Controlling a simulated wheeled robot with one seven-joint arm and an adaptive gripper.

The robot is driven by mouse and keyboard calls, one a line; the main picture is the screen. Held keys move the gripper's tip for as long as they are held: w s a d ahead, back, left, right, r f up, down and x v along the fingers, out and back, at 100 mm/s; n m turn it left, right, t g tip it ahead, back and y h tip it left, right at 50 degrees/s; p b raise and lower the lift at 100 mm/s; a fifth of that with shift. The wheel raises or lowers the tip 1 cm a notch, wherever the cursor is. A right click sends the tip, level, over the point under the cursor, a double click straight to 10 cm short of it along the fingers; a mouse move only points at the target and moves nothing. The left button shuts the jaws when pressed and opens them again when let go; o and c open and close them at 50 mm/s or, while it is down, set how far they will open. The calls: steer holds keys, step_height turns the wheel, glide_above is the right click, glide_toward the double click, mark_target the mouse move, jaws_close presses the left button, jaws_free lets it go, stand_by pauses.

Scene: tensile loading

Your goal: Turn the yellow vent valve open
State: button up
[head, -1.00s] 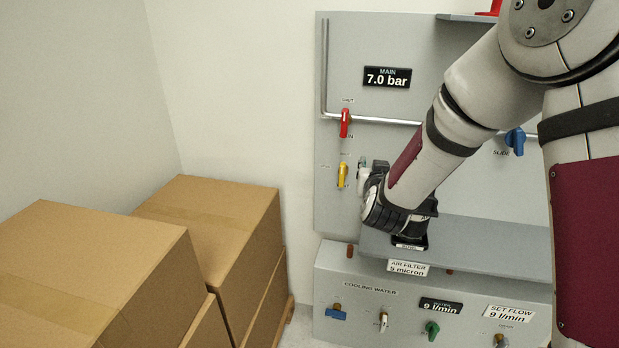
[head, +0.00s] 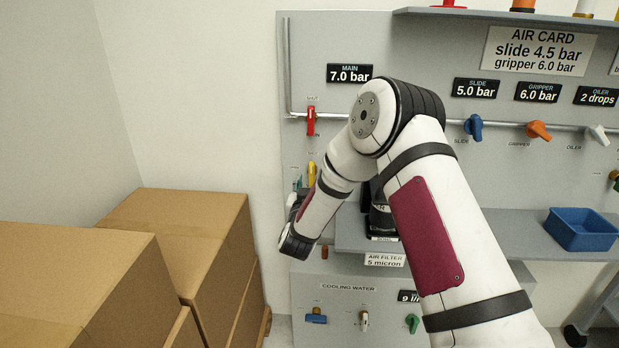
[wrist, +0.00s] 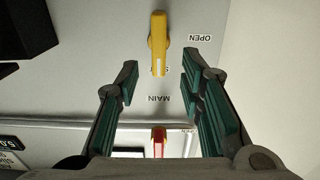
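The yellow vent valve handle (head: 311,173) is on the grey panel, below the red handle, partly hidden beside my gripper in the head view. In the wrist view the yellow handle (wrist: 158,42) points along the picture's vertical, with an OPEN label to its right. My gripper (wrist: 160,78) is open and empty, its teal-padded fingers on either side of the handle's line. The handle's lower end shows between the fingertips; I cannot tell the depth gap. In the head view my gripper (head: 298,184) is just left of the yellow handle, mostly hidden by the wrist.
The red main handle (head: 311,121) is above the yellow one and shows low in the wrist view (wrist: 158,141). A grey shelf (head: 350,232) juts out at the right. Cardboard boxes (head: 70,285) stand at the left. A blue bin (head: 581,230) is far right.

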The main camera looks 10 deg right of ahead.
mark_target(311, 174)
steer(key=x, duration=0.6)
steer(key=shift+w+d+b, duration=0.1)
steer(key=shift+w+b, duration=0.05)
steer(key=shift+b, duration=0.2)
jaws_close()
